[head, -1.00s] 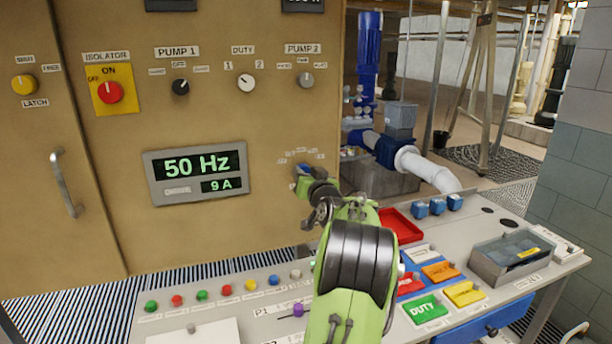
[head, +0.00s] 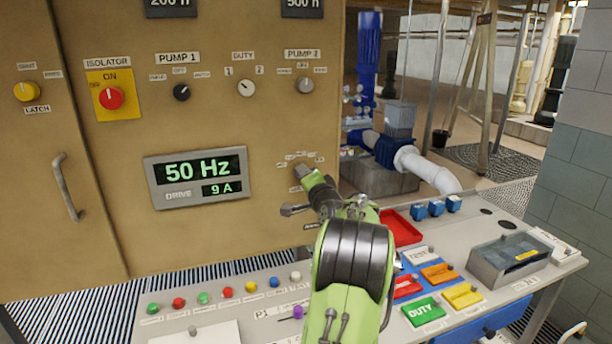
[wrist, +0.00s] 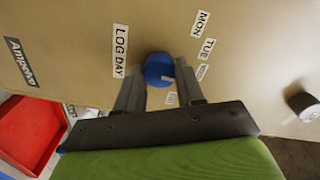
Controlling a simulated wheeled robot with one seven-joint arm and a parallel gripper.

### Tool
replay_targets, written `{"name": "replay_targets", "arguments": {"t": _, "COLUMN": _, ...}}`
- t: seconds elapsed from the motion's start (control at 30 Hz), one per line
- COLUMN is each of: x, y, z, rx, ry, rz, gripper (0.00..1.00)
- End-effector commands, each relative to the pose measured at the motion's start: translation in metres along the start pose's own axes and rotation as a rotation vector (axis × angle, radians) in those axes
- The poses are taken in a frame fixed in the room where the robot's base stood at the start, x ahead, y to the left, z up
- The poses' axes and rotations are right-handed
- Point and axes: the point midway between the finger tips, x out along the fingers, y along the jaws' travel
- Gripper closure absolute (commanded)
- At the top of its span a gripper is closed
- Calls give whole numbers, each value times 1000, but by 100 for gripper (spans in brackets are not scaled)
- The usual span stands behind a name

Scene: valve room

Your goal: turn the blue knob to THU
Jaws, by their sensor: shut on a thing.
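The round blue knob (wrist: 157,68) is on the tan panel, in the upper middle of the wrist view. My gripper (wrist: 160,80) is shut on it, with one grey finger on each side. A short white mark shows on the knob's lower right side. Labels MON (wrist: 203,22), TUE (wrist: 208,48) and WED (wrist: 201,72) run down its right side. A further small label (wrist: 170,98) below it, between the fingers, is too small to read. The LOG DAY label (wrist: 120,50) is left of the knob. In the head view my gripper (head: 305,173) reaches the panel and hides the knob.
A dark knob (wrist: 302,103) is at the right of the wrist view. The drive display (head: 197,177) is left of my gripper. Below stands a desk with coloured buttons, a red tray (head: 401,228) and a grey box (head: 509,258).

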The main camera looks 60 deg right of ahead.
Motion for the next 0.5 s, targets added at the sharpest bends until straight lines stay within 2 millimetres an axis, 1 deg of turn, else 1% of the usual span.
{"name": "replay_targets", "arguments": {"t": 0.2, "x": 0, "y": 0, "z": -1, "rx": 187, "ry": -4, "rz": 3, "gripper": 93}}
{"name": "replay_targets", "arguments": {"t": 0.5, "x": 0, "y": 0, "z": -1, "rx": 375, "ry": -9, "rz": 4, "gripper": 93}}
